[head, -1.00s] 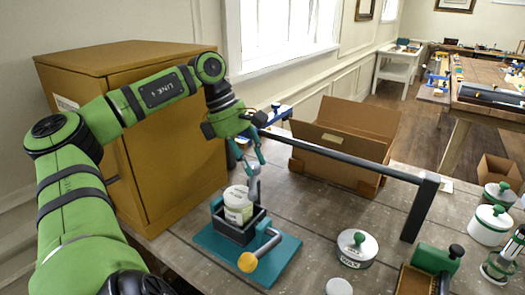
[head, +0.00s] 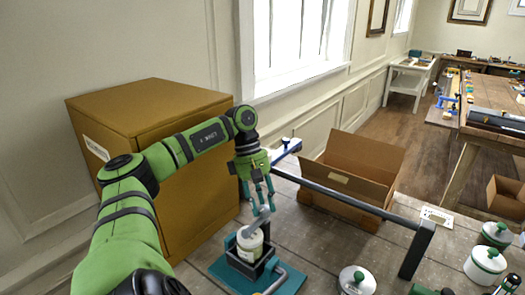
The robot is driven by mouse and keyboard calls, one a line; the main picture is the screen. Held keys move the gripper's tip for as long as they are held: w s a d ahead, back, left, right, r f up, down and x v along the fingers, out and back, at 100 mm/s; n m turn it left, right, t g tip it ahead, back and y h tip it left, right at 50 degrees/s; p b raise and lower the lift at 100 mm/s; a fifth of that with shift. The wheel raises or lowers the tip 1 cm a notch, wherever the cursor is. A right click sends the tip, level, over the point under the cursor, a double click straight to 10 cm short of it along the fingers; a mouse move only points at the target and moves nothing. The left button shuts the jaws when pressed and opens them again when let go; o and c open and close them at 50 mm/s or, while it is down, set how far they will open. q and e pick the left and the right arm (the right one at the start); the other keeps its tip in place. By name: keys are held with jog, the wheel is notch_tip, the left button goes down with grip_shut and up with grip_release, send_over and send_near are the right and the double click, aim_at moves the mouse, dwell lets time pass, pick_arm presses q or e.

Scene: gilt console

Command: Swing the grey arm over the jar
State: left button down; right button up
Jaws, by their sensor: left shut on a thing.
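The jar (head: 250,246) is pale with a label and stands in a dark open holder (head: 244,265) on a teal base plate (head: 222,274). The grey arm (head: 257,222) rises beside the holder and slants across the top of the jar, its lower end near the lid. I cannot tell whether it touches the lid. My left gripper (head: 262,204) is above and behind the jar, shut on the upper end of the grey arm. Its fingers partly hide that end. My right gripper is not in view.
A tall brown cabinet (head: 160,125) stands behind my left arm. A dark bar frame (head: 350,197) crosses the table to the right, in front of an open cardboard box (head: 352,165). A white lidded tin (head: 356,281) stands at the front.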

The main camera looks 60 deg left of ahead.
pick_arm(q)
jog(key=shift+s+f, duration=0.1)
jog(key=shift+f, duration=0.1)
jog(key=c, duration=0.9)
grip_release()
jog(key=shift+o, duration=0.2)
jog(key=shift+a, duration=0.15)
jog(key=shift+r, duration=0.3)
jog(key=v, duration=0.7)
jog(key=shift+a, duration=0.1)
jog(key=shift+f, duration=0.1)
